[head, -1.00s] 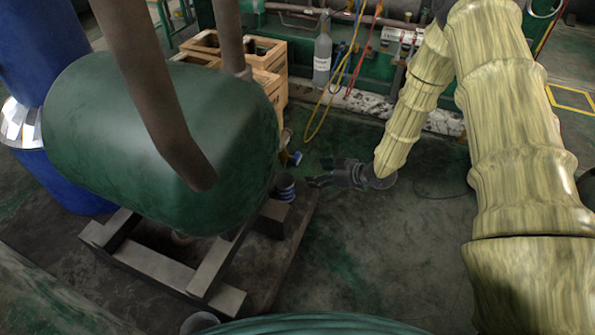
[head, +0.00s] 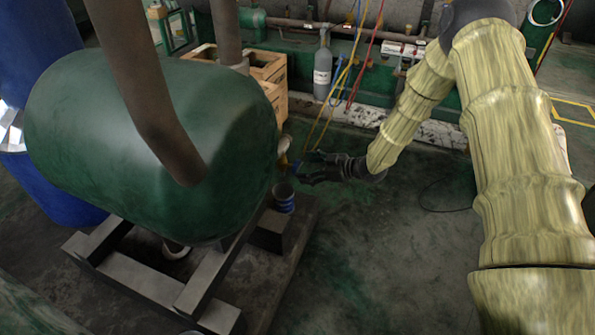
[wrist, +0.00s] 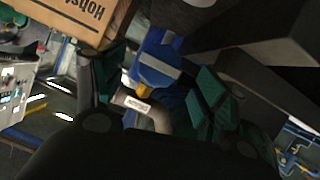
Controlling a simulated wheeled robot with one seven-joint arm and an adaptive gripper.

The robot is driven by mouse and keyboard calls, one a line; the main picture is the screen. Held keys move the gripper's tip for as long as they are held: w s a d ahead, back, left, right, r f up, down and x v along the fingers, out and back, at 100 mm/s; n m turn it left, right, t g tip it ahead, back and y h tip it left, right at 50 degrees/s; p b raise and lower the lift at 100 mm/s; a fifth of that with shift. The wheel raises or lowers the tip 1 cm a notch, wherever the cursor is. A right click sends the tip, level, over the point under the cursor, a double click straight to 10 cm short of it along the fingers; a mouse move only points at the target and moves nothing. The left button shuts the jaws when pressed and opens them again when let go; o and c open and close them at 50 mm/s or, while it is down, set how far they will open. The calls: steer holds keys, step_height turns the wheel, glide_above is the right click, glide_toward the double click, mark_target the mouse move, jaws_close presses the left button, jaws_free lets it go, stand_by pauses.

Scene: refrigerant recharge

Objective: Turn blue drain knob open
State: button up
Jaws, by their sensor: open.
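The blue drain knob (wrist: 158,60) shows in the upper middle of the wrist view, with a pale band across it. A yellow stem and a labelled grey pipe (wrist: 136,103) are just below it. In the head view only a small bit of the blue knob (head: 296,165) shows, at the right end of the green tank (head: 150,150). My gripper (head: 305,170) is open with its fingers pointing left at the knob. In the wrist view its green-padded fingers (wrist: 155,88) lie on either side of the knob; contact cannot be told.
A small blue-banded can (head: 284,198) stands below the knob on the tank's stand. Wooden crates (head: 272,68) and a grey cylinder (head: 322,72) with yellow and red hoses are behind. A crate's lettered side (wrist: 75,15) shows close by in the wrist view.

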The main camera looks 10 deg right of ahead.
mark_target(299, 167)
steer(key=shift+b+x, duration=0.65)
steer(key=shift+x, duration=1.75)
steer(key=shift+c, duration=0.3)
steer(key=c, duration=1)
